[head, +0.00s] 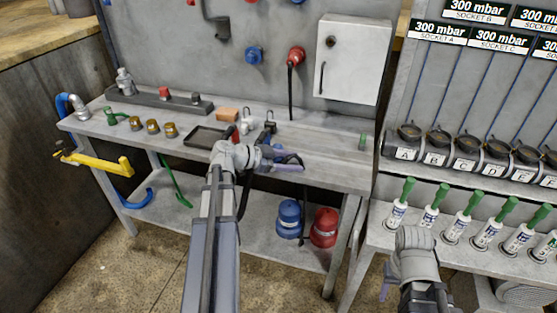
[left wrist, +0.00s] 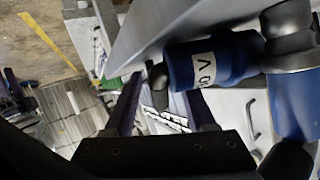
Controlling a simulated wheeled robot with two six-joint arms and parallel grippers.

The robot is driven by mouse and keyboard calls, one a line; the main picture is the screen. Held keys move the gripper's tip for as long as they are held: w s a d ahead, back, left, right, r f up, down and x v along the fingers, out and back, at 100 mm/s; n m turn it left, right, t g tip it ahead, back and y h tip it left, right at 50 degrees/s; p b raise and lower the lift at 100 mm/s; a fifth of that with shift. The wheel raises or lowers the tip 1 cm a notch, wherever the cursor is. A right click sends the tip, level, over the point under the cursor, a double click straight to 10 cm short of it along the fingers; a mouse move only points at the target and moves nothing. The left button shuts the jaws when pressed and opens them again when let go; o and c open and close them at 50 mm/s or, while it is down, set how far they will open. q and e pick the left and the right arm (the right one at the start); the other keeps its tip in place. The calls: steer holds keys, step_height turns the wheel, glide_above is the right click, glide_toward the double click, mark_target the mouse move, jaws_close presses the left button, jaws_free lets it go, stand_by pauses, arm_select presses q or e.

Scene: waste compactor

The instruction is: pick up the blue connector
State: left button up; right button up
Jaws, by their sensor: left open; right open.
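A blue connector (left wrist: 215,60) with a white label and dark ends is large and close in the left wrist view. Its dark narrow end lies near the gap between my left gripper's fingers (left wrist: 158,88); I cannot tell whether they touch. In the head view a blue part (head: 268,152) shows beside my left gripper (head: 294,161), partly hidden by it. This gripper is open over the workbench's front edge. Another round blue fitting (head: 254,55) is on the back wall. My right gripper (head: 386,285) is open at the lower right, partly hidden by its arm.
The workbench (head: 335,155) carries a black tray (head: 206,137), an orange block (head: 227,115) and several brass fittings. A blue canister (head: 289,218) and a red canister (head: 324,226) stand on the lower shelf. Green-topped tubes (head: 432,212) line the right bench. The benchtop's right part is mostly clear.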

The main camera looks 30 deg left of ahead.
arm_select(q)
steer(key=shift+w+d+f, duration=0.15)
steer(key=shift+w+d, duration=0.1)
steer(key=shift+w, duration=0.05)
jaws_close()
stand_by(0.5)
